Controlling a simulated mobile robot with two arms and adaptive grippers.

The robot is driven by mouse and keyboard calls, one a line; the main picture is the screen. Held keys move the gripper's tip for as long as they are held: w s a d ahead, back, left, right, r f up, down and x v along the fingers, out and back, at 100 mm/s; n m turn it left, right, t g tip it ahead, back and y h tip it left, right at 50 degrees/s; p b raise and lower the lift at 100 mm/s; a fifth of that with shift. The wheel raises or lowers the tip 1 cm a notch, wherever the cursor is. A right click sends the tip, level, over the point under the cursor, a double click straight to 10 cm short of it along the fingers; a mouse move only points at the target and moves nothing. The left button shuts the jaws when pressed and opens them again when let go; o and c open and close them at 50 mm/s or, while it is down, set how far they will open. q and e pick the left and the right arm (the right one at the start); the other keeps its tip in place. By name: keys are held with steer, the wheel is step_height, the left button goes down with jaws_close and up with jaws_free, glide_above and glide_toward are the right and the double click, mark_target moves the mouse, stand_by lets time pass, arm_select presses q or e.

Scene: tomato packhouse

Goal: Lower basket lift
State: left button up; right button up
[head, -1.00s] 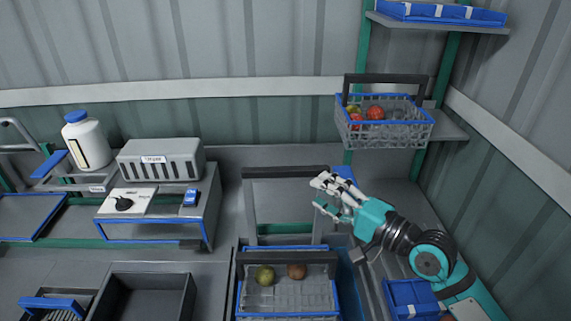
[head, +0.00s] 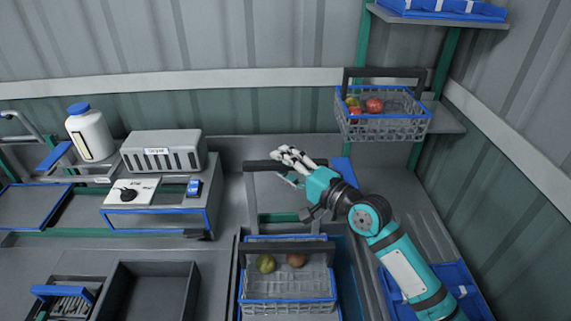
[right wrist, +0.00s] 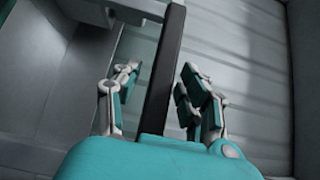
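A wire basket (head: 287,284) with a blue rim and dark handle stands low at the centre, with a green and a reddish tomato in it. Behind it rises a grey upright frame with a dark crossbar (head: 262,166). The gripper is open around the bar. My left gripper is not in view.
A second wire basket (head: 385,128) with tomatoes stands on a shelf at the upper right. A grey box (head: 163,153), a white bottle (head: 90,137) and a dark bin (head: 153,292) are at left. Blue trays (head: 450,284) lie below my right arm.

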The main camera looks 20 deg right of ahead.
jaws_close()
step_height(320, 180, down, 15)
steer(key=b, duration=1)
steer(key=shift+r, duration=0.3)
steer(key=shift+o, duration=0.6)
jaws_free()
steer(key=shift+r, duration=0.1)
